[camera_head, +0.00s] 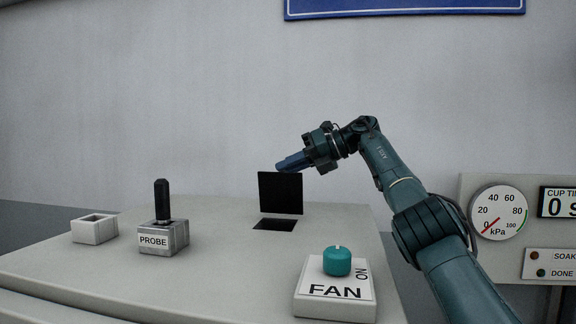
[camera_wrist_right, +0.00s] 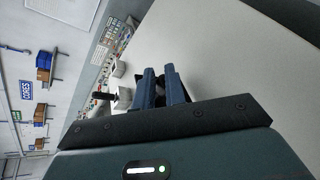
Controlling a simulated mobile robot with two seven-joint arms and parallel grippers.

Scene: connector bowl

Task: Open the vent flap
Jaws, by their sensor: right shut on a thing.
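The vent flap (camera_head: 280,192) is a black square panel standing raised, nearly upright, behind a dark opening (camera_head: 274,224) in the console top. My right gripper (camera_head: 284,166) reaches in from the right at the flap's top edge. Its blue fingers are shut on the flap, and hide part of that edge. In the right wrist view the two fingers (camera_wrist_right: 162,78) lie close together with a dark piece of the flap (camera_wrist_right: 170,73) between their tips. My left gripper is not in view.
On the console top (camera_head: 225,215) stand a PROBE block with a black handle (camera_head: 162,195), an empty white socket block (camera_head: 94,229), and a FAN block with a teal knob (camera_head: 337,261). A pressure gauge (camera_head: 498,212) is at right. Room around the flap is clear.

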